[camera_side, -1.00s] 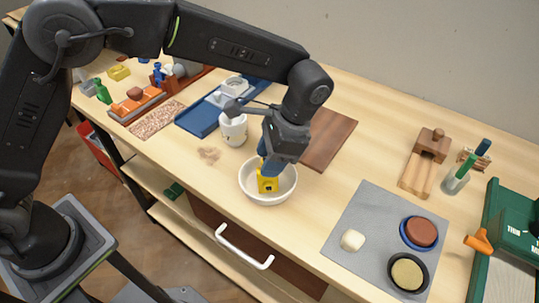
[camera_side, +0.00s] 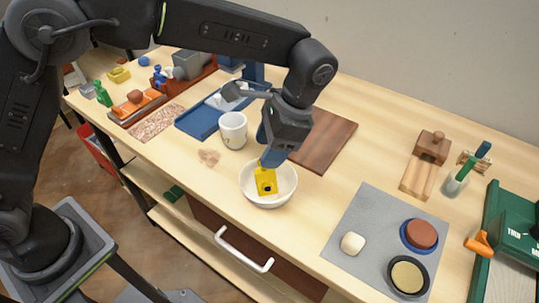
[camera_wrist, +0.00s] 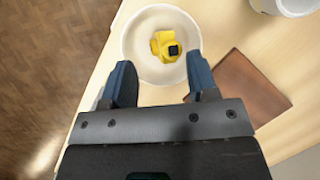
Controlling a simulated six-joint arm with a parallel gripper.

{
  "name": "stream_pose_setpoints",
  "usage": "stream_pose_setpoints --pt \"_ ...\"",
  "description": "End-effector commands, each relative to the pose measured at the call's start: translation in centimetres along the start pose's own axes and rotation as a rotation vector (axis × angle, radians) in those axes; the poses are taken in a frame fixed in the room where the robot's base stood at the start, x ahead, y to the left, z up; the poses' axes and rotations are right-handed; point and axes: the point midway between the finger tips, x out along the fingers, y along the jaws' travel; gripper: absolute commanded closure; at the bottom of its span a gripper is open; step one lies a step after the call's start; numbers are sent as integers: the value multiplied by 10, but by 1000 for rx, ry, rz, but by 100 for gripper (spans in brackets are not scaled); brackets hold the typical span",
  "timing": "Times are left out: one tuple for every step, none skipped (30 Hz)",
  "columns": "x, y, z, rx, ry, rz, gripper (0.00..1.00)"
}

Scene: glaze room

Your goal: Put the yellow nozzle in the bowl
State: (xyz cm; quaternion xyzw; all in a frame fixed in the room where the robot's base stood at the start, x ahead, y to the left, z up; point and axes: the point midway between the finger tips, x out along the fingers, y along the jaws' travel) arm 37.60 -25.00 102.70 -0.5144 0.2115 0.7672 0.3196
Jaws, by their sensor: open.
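The yellow nozzle (camera_side: 266,183) sits inside the white bowl (camera_side: 246,190), and its square dark opening shows. In the wrist view the nozzle (camera_wrist: 164,45) lies within the bowl (camera_wrist: 132,60), beyond my fingertips. My gripper (camera_side: 270,157) is above the bowl with its blue fingers pointing down. In the wrist view my gripper (camera_wrist: 163,80) has its two fingers wide apart, with nothing between them. The nozzle's underside is hidden by the bowl's wall in the side view.
A white cup (camera_side: 233,131) stands just behind the bowl, and a brown board (camera_side: 325,140) lies to the right. A grey mat (camera_side: 365,225) with round pads is farther right. A blue tray (camera_side: 195,119) lies at the back left. The table's front edge is close to the bowl.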

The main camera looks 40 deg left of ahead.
Motion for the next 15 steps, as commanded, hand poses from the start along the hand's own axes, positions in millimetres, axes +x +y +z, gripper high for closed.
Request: stream_pose_setpoints --pt "-8 0 3 0 2 0 46" --pt "-12 0 5 0 3 -1 46" --pt "-16 0 6 0 3 -1 46" --pt "-20 0 8 0 2 0 46" --pt "-22 0 9 1 2 -1 46" --pt "-25 0 10 1 1 0 46" --pt "-26 0 11 1 0 0 46" --pt "-27 0 12 1 -1 0 46" --pt "-28 0 12 1 -1 0 46" --pt "-29 0 12 1 -1 0 46" --pt "-29 0 12 1 -1 0 46" --pt "-29 0 12 1 -1 0 46" --pt "-29 0 12 1 -1 0 46" --pt "-29 0 12 1 -1 0 46" --pt "-29 0 12 0 0 0 46"
